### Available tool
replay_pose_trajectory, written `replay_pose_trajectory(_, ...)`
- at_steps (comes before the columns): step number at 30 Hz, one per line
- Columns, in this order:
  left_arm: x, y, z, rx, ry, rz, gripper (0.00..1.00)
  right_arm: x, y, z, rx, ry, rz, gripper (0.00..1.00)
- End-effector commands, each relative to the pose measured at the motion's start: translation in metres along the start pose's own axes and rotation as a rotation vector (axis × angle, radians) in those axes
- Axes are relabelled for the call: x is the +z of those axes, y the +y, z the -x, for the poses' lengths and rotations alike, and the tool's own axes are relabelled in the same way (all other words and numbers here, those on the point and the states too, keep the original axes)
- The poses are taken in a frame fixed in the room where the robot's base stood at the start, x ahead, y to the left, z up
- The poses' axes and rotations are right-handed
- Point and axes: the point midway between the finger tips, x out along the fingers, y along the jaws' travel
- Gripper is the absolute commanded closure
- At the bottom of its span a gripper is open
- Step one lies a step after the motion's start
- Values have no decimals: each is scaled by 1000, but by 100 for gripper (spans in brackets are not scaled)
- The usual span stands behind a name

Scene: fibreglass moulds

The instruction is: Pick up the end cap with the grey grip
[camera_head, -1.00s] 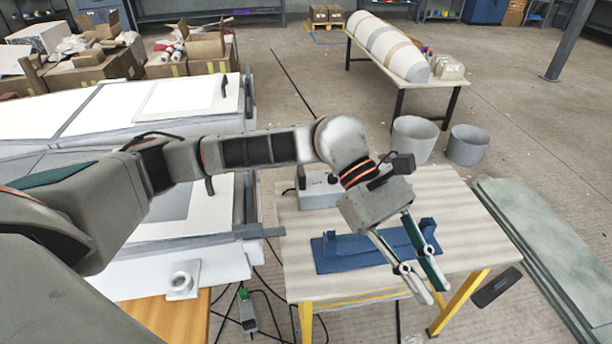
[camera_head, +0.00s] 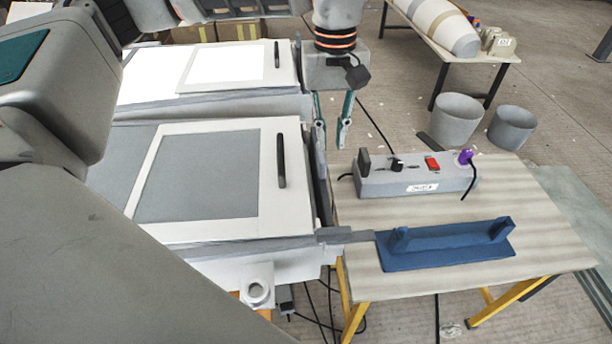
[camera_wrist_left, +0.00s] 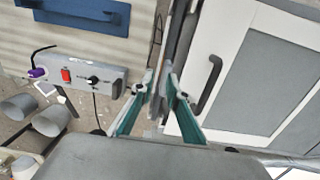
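A near white-framed panel (camera_head: 147,184) with a grey centre carries an upright dark grey grip (camera_head: 281,160) near its right edge. The grip (camera_wrist_left: 210,84) also shows in the left wrist view, to the right of the fingers. A farther white panel (camera_head: 190,85) has a similar dark grip (camera_head: 277,54). I cannot tell for certain which part is the end cap. My left gripper (camera_head: 331,140) points down, open and empty, beyond the right end of the near panel, apart from its grip. Its spread fingers (camera_wrist_left: 158,82) also show in the left wrist view. My right gripper is out of view.
A table (camera_head: 540,235) at right holds a grey control box (camera_head: 417,180) and a blue bracket (camera_head: 440,252). A grey bar (camera_head: 345,236) juts from the panel unit to the table. Two grey buckets (camera_head: 456,118) (camera_head: 511,128) stand behind. Cables hang below.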

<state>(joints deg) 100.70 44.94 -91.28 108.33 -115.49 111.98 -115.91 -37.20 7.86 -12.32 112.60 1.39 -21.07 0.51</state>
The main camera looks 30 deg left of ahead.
Motion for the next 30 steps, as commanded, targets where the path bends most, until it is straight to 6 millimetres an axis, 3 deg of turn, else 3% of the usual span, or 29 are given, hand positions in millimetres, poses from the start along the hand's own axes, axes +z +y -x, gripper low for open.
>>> replay_pose_trajectory(4,-12,-9,7,-19,39,1,85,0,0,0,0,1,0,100)
replay_pose_trajectory(7,-13,-11,1,-25,43,1,85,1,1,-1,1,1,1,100)
replay_pose_trajectory(15,-14,-12,-42,-24,41,0,85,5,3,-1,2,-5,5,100)
replay_pose_trajectory(23,-16,-12,-62,-22,43,1,85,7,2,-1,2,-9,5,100)
replay_pose_trajectory(30,-16,-13,-94,-24,40,2,85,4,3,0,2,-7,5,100)
